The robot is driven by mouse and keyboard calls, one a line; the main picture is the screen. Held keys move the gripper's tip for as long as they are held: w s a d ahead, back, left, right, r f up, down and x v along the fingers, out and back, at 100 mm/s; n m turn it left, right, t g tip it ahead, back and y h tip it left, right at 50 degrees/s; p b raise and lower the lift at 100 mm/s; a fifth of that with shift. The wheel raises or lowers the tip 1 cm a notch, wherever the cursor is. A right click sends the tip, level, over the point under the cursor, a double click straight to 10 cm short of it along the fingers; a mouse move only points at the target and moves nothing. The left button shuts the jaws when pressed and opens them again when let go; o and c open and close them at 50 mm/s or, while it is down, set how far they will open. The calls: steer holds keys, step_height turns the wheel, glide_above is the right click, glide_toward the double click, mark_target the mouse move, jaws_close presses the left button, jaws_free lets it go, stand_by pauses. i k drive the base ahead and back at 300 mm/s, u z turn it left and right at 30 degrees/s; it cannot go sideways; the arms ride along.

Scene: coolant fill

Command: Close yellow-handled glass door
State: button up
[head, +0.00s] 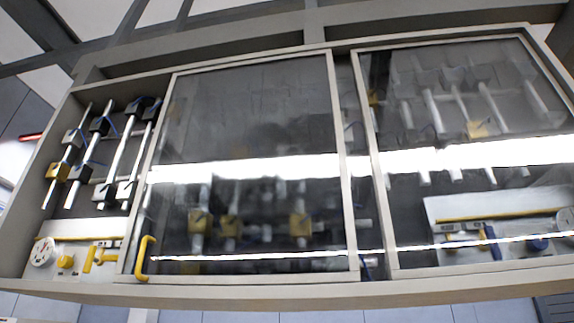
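The yellow-handled glass door (255,120) is a framed glass panel in the middle of a wide cabinet. Its yellow handle (145,258) is at the door's lower left corner. The left section of the cabinet is uncovered, so the door stands open on that side. A narrow gap shows between the door's right edge and the glass panel to the right. My gripper is not in the head view.
A second glass panel (470,150) covers the right section. The open left section holds several silver rods (122,150) with black and yellow blocks, and a white panel (75,250) with yellow valves and a round dial. Bright reflections cross the glass.

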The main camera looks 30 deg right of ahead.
mark_target(353, 275)
steer(key=z, duration=0.2)
steer(key=k, duration=1.25)
steer(key=u, duration=0.05)
steer(key=i, duration=0.9)
steer(key=z, duration=0.05)
